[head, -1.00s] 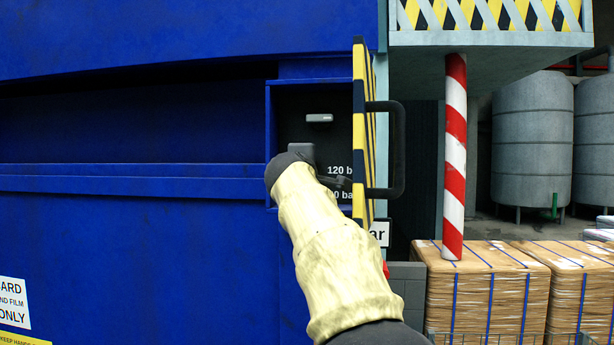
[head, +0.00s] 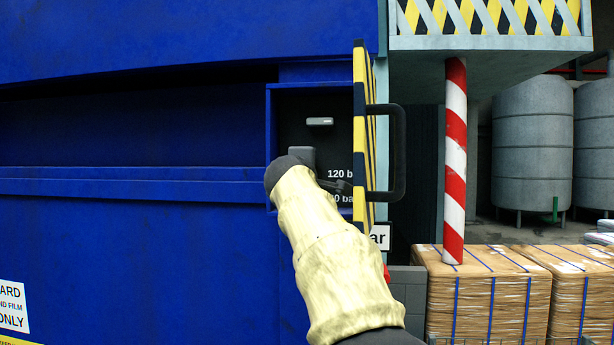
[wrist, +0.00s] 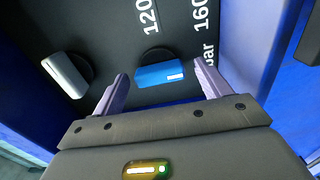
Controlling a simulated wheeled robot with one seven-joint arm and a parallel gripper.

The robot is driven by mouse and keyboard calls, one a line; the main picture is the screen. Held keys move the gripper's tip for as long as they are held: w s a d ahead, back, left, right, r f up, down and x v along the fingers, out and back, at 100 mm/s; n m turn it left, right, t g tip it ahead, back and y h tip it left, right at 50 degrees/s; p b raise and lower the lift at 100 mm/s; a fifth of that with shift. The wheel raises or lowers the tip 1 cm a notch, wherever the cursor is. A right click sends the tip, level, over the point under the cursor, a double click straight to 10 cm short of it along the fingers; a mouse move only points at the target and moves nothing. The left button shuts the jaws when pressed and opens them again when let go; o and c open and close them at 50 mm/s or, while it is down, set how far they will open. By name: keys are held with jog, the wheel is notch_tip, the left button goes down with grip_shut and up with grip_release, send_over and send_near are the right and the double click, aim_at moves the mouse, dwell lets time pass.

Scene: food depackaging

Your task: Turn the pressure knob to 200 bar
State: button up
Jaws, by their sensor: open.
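A blue knob (wrist: 160,75) with a white mark at its right end sits on the dark panel in the wrist view. White lettering near it reads 120, 160 and a separate "bar" whose number is hidden. My gripper (wrist: 162,73) is open, with one finger on each side of the blue knob; small gaps show, and I cannot tell of any touch. In the head view my arm hides the blue knob and part of the "120 bar" lettering (head: 339,174). A second, grey knob (wrist: 65,75) is left of my gripper; it shows higher up in the head view (head: 320,121).
The panel lies in a recess of a large blue machine (head: 130,240). Its yellow-and-black striped door (head: 360,110) stands open just right of my arm, with a dark handle (head: 400,150). A red-and-white post (head: 455,160) and wrapped boxes (head: 485,290) stand further right.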

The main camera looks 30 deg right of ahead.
jog(key=b+v, duration=0.5)
jog(key=v, duration=0.6)
jog(key=shift+s+a, duration=0.2)
jog(key=shift+a, duration=0.05)
jog(key=w+a+f+m+g+y, duration=0.1)
jog(key=w+a+f+g+y, duration=0.15)
jog(key=f, duration=1.35)
jog(key=w+a+f+m+g+y, duration=0.1)
jog(key=a+f+m+g+y, duration=0.2)
jog(key=f, duration=1.3)
jog(key=s+a+f+m+g+y, duration=0.2)
jog(key=s+a+f+m+g, duration=0.1)
jog(key=s+f, duration=0.7)
jog(key=s+a+f+m+g+y, duration=0.2)
jog(key=s+f+m+g, duration=0.2)
jog(key=s+f, duration=0.7)
notch_tip(320, 180, down, 8)
jog(key=shift+a+f, duration=0.1)
jog(key=shift+a, duration=0.3)
jog(key=shift+y, duration=0.25)
